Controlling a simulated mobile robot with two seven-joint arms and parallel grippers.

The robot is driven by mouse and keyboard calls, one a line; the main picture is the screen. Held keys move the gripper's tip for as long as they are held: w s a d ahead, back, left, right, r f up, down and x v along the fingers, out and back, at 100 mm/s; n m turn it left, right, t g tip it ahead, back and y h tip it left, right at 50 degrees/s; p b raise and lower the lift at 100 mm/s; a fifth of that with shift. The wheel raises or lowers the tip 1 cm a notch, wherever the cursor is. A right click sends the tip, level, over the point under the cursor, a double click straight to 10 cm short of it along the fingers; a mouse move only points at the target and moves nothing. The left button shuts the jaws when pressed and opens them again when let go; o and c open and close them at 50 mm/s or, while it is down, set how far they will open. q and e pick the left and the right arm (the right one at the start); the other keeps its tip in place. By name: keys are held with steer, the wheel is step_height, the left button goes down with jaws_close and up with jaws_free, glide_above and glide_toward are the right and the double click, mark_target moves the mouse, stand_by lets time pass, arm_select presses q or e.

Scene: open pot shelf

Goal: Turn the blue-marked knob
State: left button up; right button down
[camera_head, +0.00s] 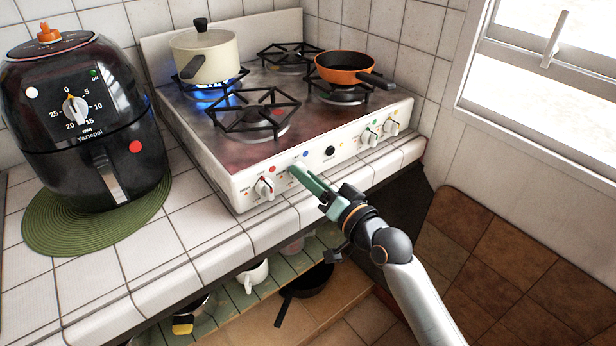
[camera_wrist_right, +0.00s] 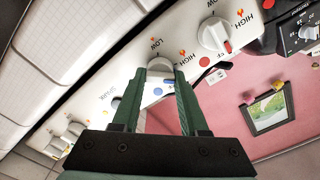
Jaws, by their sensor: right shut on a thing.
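The white stove (camera_head: 216,168) has a row of white knobs along its front panel. The blue-marked knob (camera_wrist_right: 159,66) has a blue dot beside it, which also shows in the head view (camera_head: 305,154). My right gripper (camera_head: 301,174) reaches it from the front right. In the right wrist view its green fingers (camera_wrist_right: 158,85) stand on both sides of the knob, shut on it. The fingers cover most of the knob in the head view, and I cannot tell where its pointer is. My left gripper is not in view.
A red-marked knob (camera_head: 264,187) is close on the left; a black button (camera_head: 330,151) and two more knobs (camera_head: 369,137) are on the right. A cream pot (camera_head: 212,55) stands over a blue flame. An orange pan (camera_head: 343,67) and black air fryer (camera_head: 85,120) stand nearby.

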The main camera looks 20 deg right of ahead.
stand_by(0.4)
steer(key=shift+c, duration=2.2)
jaws_free()
steer(key=v, duration=1.2)
